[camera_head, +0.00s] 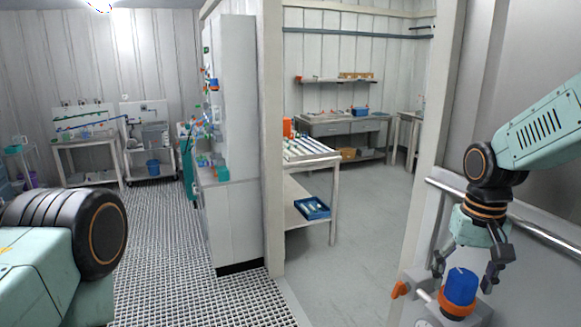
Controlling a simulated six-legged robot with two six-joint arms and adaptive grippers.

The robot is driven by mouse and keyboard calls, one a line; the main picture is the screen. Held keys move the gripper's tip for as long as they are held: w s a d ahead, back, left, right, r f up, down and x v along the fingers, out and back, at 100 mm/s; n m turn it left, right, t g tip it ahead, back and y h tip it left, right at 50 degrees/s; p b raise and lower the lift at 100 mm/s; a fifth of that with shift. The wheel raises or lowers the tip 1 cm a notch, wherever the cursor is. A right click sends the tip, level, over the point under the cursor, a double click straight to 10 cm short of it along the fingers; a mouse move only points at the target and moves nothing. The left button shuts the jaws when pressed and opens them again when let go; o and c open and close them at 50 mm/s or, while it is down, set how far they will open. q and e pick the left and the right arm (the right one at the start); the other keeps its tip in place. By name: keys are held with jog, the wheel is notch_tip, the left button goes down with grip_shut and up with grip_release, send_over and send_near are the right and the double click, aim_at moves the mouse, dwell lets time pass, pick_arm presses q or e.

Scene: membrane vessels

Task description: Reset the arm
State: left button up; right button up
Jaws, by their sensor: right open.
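My right arm (535,130) comes in from the right edge, and its gripper (466,277) points down with its dark fingers spread open. Below and between the fingers is a blue-capped cylinder (461,287) with an orange ring at its base, on a light grey fixture. The fingers look apart from the blue cap, though the exact gap is hard to judge. A pale green and black part of my own body fills the lower left. My left gripper is not in view.
A metal rail (540,236) runs along the right wall by my right arm. A white cabinet (232,110) and a door post stand in the middle. A table (330,172) with a blue tray (312,208) below stands beyond. Grey floor (360,255) is clear.

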notch_tip(320, 180, up, 12)
notch_tip(320, 180, down, 13)
jog(key=shift+r, duration=0.15)
jog(key=shift+m, duration=1)
jog(key=shift+w+r, duration=0.15)
jog(key=shift+r, duration=0.3)
notch_tip(320, 180, up, 7)
jog(key=shift+r+b, duration=0.15)
jog(key=shift+b, duration=0.4)
jog(key=shift+s, duration=0.25)
jog(key=n, duration=0.3)
jog(key=shift+r, duration=0.15)
notch_tip(320, 180, up, 2)
jog(key=n, duration=0.4)
jog(key=shift+a+r+p, duration=0.1)
jog(key=shift+p, duration=0.25)
jog(key=shift+n, duration=0.3)
jog(key=f, duration=0.8)
jog(key=shift+w+f, duration=0.25)
jog(key=shift+f, duration=0.2)
jog(key=shift+s+f, duration=0.1)
jog(key=shift+s, duration=0.05)
